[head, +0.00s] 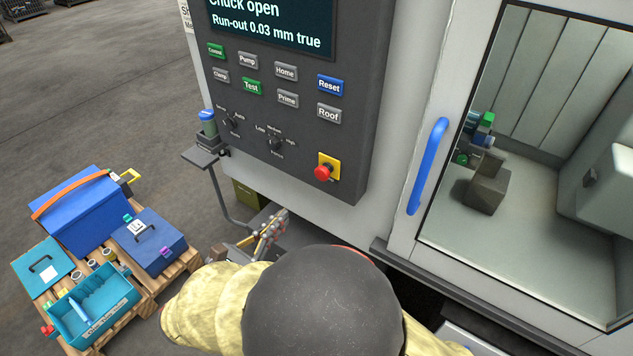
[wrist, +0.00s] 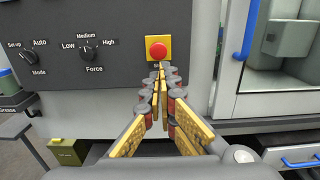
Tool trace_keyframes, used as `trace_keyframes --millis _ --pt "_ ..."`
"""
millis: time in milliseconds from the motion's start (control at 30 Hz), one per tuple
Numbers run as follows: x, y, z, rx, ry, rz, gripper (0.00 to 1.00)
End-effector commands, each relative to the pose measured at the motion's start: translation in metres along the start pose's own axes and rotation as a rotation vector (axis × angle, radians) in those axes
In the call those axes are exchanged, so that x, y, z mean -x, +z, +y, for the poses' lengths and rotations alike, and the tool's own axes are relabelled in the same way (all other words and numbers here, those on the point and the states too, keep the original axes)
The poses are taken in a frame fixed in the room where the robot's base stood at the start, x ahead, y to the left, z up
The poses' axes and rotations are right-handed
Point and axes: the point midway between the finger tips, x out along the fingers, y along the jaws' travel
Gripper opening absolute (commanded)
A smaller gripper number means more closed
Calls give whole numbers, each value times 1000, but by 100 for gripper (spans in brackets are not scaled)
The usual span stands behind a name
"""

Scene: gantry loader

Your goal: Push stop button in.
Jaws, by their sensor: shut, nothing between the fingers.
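The stop button is a red mushroom head on a yellow square plate at the lower right of the dark control panel. The stop button (head: 323,172) shows clear in the head view, and the stop button (wrist: 158,50) is just above my fingertips in the wrist view. My gripper (wrist: 161,68) is shut and empty, with its fingertips pointing toward the panel just under the button. In the head view my gripper (head: 279,217) is lower and to the left of the button, apart from it. Whether the button is in or out cannot be told.
The panel (head: 353,130) also carries several push buttons and the Mode and Force knobs (wrist: 89,50). A blue door handle (head: 427,166) is to the right. A small shelf with a bottle (head: 208,124) is at the left. A pallet with blue boxes (head: 85,212) stands on the floor.

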Motion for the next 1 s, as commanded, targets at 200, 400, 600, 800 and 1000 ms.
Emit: trace_keyframes --millis 200,400,600,800,1000 --pt "0 0 0 -1 -1 2 0" --pt "-10 -1 -1 -3 -3 3 0" --pt "-44 -2 -2 -2 -7 3 0" --pt "-84 -3 -2 -3 -6 3 0" --pt "-117 -3 -2 -4 -5 3 0"
